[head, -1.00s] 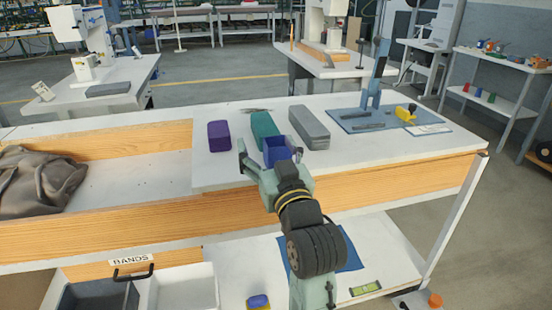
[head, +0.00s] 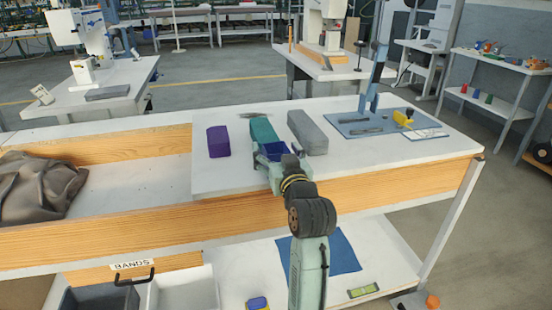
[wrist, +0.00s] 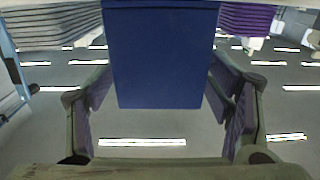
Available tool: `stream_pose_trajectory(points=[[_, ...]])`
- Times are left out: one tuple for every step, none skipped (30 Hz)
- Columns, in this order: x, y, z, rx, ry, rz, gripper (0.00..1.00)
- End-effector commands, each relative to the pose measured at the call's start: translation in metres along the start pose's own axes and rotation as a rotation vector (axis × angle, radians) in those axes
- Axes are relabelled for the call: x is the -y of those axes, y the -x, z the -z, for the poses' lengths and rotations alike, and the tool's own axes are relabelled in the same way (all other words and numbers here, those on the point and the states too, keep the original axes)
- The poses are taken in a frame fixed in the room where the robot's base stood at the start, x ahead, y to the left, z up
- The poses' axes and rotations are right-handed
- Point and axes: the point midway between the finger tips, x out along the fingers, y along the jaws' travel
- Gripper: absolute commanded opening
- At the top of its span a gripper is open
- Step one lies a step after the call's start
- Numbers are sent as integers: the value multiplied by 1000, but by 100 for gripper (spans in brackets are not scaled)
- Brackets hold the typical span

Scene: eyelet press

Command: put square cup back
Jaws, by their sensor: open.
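The square cup is dark blue. In the head view the cup (head: 273,151) is on the raised white worktop, just in front of a teal block, with its lower part hidden by my gripper. In the wrist view the cup (wrist: 160,55) fills the upper middle as a flat blue face. My gripper (head: 270,162) is low at the front of the worktop, around the cup. In the wrist view its open fingers (wrist: 160,92) stand on either side of the cup, with a gap visible on each side lower down.
A purple block (head: 218,141) stands left of the teal block (head: 262,130), and a long grey block (head: 307,132) lies to the right. A blue mat (head: 375,123) with a post and a yellow-handled tool is farther right. A grey cloth bag (head: 38,185) lies at the far left.

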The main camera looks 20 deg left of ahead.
Motion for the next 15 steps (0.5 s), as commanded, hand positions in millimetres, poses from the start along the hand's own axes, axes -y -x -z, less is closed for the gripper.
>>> stream_pose_trajectory(points=[[0, -4, 0, 1, 0, 0, 73], [0, -5, 0, 1, 0, 0, 73], [0, -6, 0, 1, 0, -1, 73], [0, -6, -1, 1, 0, -1, 73], [0, -6, -1, 1, 0, -1, 73], [0, -6, -1, 1, 0, -1, 73], [0, -6, -1, 1, 0, -1, 73], [0, -6, -1, 0, 0, -1, 73], [0, -6, -1, 0, 0, 0, 72], [0, -6, -1, 0, 0, 0, 70], [0, -6, -1, 0, 0, 0, 68], [0, -6, -1, 0, 0, 0, 65], [0, -6, -1, 0, 0, 0, 63], [0, -5, -1, 0, 0, 0, 61], [0, -5, -1, 0, 0, 0, 59]])
